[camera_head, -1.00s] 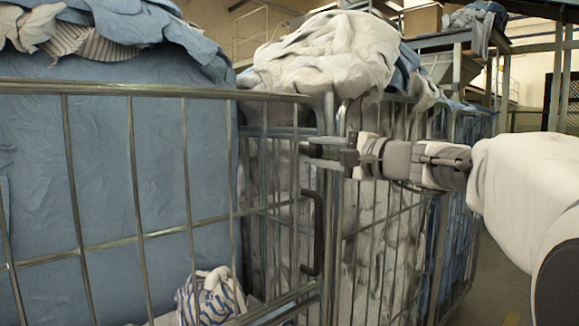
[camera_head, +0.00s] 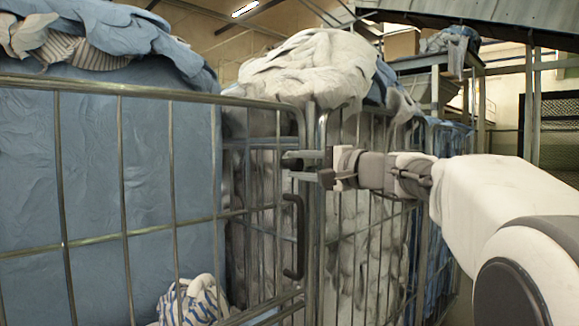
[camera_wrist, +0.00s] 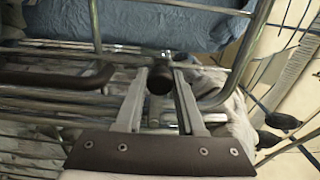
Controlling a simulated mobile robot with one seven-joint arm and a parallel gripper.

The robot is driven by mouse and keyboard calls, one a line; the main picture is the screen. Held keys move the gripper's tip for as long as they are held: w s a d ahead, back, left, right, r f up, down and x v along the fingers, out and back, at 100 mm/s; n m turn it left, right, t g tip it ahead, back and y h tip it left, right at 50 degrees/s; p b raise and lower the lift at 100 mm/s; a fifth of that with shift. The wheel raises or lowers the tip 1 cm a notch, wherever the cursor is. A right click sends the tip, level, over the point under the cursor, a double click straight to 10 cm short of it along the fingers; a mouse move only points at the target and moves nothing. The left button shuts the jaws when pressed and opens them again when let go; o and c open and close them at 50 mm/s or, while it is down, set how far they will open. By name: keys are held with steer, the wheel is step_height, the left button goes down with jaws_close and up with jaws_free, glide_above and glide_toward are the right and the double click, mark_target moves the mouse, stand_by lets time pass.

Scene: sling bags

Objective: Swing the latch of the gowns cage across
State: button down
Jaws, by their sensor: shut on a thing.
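A wire cage (camera_head: 120,91) fills the left of the head view, with blue cloth inside and heaped on top. Its corner post stands close to a second cage full of white cloth. I cannot read which is the gowns cage. My gripper (camera_head: 303,164) reaches in from the right at the top of that corner. In the wrist view its two fingers (camera_wrist: 160,105) stand on either side of a dark round latch knob (camera_wrist: 159,80) and are shut on it. The rest of the latch is largely hidden by my gripper in the head view.
A dark upright handle (camera_head: 294,238) is on the bars just below my gripper. White cloth (camera_head: 315,68) bulges over the cage behind. A striped cloth bundle (camera_head: 192,300) lies low inside the left cage. Metal bars crowd round the fingers.

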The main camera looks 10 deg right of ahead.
steer(key=c, duration=0.5)
jaws_free()
steer(key=shift+f, duration=0.1)
steer(key=p+v, duration=0.2)
steer(key=v, duration=1.5)
steer(key=shift+s+d, duration=0.15)
steer(key=s+a+f+n+g+h, duration=0.2)
steer(key=s+a+f+g, duration=0.25)
steer(key=f, duration=0.45)
steer(key=s+a+f+n+g+h, duration=0.2)
steer(key=s+a+f+g, duration=0.1)
steer(key=s+a+f, duration=0.4)
steer(key=s+d+f+n+g+h, duration=0.1)
steer(key=s+f+n+h, duration=0.2)
steer(key=s+f, duration=0.3)
steer(key=s+d+f+n+h, duration=0.2)
steer(key=s+f+n+h, duration=0.15)
steer(key=f, duration=0.45)
steer(key=shift+g, duration=0.25)
steer(key=r+p, duration=0.7)
steer(key=r, duration=0.1)
steer(key=r+p, duration=0.7)
steer(key=p, duration=0.1)
steer(key=r+p, duration=0.8)
steer(key=shift+w+r, duration=0.3)
steer(key=shift+w, duration=0.05)
